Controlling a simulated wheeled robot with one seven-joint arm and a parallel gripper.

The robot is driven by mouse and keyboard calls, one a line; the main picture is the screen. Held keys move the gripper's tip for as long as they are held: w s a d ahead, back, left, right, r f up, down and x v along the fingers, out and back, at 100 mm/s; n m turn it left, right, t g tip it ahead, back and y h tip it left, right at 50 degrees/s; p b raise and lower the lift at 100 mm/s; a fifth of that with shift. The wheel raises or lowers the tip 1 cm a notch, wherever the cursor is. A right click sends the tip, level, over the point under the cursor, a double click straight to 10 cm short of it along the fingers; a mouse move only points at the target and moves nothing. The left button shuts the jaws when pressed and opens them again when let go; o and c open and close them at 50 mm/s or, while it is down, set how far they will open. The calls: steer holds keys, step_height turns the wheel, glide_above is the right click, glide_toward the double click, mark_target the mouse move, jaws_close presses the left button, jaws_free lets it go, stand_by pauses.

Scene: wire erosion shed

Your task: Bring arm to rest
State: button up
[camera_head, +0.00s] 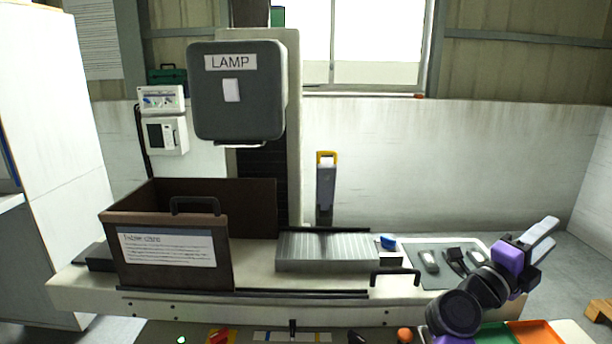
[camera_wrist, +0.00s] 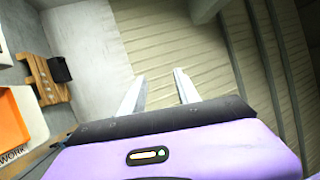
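My arm reaches up from the lower right of the head view, tilted up and to the right. My gripper (camera_head: 550,231), with a purple body and two pale fingers, is in the air at the right end of the machine table (camera_head: 262,252). In the wrist view my gripper (camera_wrist: 159,75) has its two fingers well apart, with nothing between them. Beyond the fingers are the wall and its ribbed cladding (camera_wrist: 180,45). The arm's lower links are out of view.
A brown open crate (camera_head: 130,270), a ridged grey block (camera_head: 330,252) and a grey mat (camera_head: 428,280) with small devices are on the table. A lamp-labelled box (camera_head: 238,105) hangs above. Green (camera_head: 497,335) and orange (camera_head: 535,333) trays lie below my arm. A wooden pallet (camera_wrist: 48,82) is on the floor.

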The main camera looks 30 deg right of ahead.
steer(key=w+a+r+n+t+h, duration=0.1)
steer(key=w+a+r+n+t, duration=0.1)
steer(key=a+n+t, duration=0.6)
steer(key=w+a+r+n+t+h, duration=0.1)
steer(key=w+a+r+n+t, duration=0.15)
steer(key=a+n+t, duration=0.5)
steer(key=w+a+f+n+t+y, duration=0.2)
steer(key=a+f+n+t+y, duration=0.6)
steer(key=a+n+t+y, duration=0.6)
steer(key=s+a+f+n+g+y, duration=0.6)
steer(key=a+f+n+y, duration=0.2)
steer(key=f, duration=0.3)
steer(key=s+a+f+g, duration=0.2)
steer(key=s+a+f, duration=0.1)
steer(key=s, duration=0.4)
steer(key=s+a+f+g+y, duration=0.1)
steer(key=s+a+f+g, duration=0.2)
steer(key=s, duration=0.4)
steer(key=shift+s+a+f+y, duration=0.3)
steer(key=shift+a+f, duration=0.4)
steer(key=shift+a, duration=0.15)
